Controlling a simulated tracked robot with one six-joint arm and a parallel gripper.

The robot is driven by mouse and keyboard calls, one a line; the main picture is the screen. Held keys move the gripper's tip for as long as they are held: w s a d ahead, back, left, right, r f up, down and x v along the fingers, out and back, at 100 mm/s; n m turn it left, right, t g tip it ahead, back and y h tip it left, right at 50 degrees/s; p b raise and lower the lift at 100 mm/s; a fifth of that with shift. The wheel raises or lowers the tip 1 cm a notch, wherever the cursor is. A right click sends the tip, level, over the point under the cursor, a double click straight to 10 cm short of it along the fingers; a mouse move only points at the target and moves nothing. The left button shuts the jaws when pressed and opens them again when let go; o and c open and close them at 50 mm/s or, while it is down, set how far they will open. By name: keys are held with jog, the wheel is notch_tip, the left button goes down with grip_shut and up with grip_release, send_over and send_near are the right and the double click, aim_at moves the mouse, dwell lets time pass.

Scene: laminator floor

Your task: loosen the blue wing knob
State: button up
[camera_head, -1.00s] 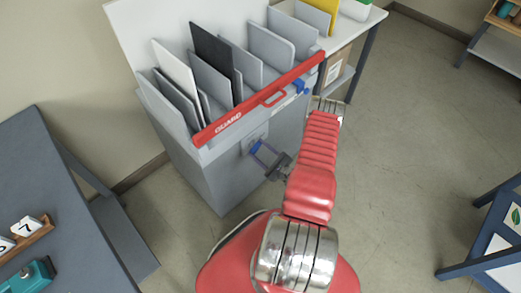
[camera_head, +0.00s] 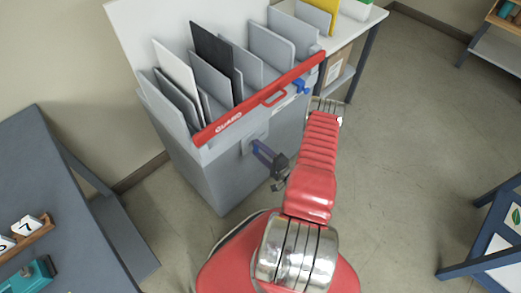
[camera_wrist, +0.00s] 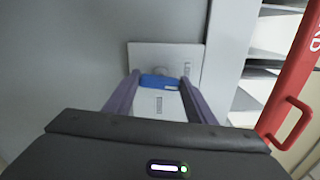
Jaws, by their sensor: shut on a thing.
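The blue wing knob (camera_wrist: 158,81) sits on a pale labelled plate (camera_wrist: 145,56) on the front of the grey cabinet (camera_head: 205,178). In the wrist view its wings lie across the picture, between my two fingers. My gripper (camera_wrist: 160,88) is shut on it, one finger at each end. In the head view my gripper (camera_head: 258,150) reaches the cabinet front from the lower right, and the knob itself is hard to make out behind the fingers. The plate's small lettering is not readable.
A red guard bar (camera_head: 232,115) with a handle runs along the cabinet's top front edge, with a blue fitting (camera_head: 300,88) near its right end. Upright panels stand in slots behind it. A dark table (camera_head: 60,190) is at left, a blue-framed stand (camera_head: 485,235) at right.

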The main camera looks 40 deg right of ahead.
jog(key=shift+a+f+n, duration=0.15)
jog(key=shift+a+n, duration=0.05)
jog(key=shift+n, duration=0.6)
jog(key=o, duration=0.7)
jog(key=shift+c, duration=0.2)
jog(key=o, duration=0.4)
jog(key=shift+d, duration=0.1)
jog(key=shift+s+d, duration=0.15)
jog(key=shift+s, duration=6.75)
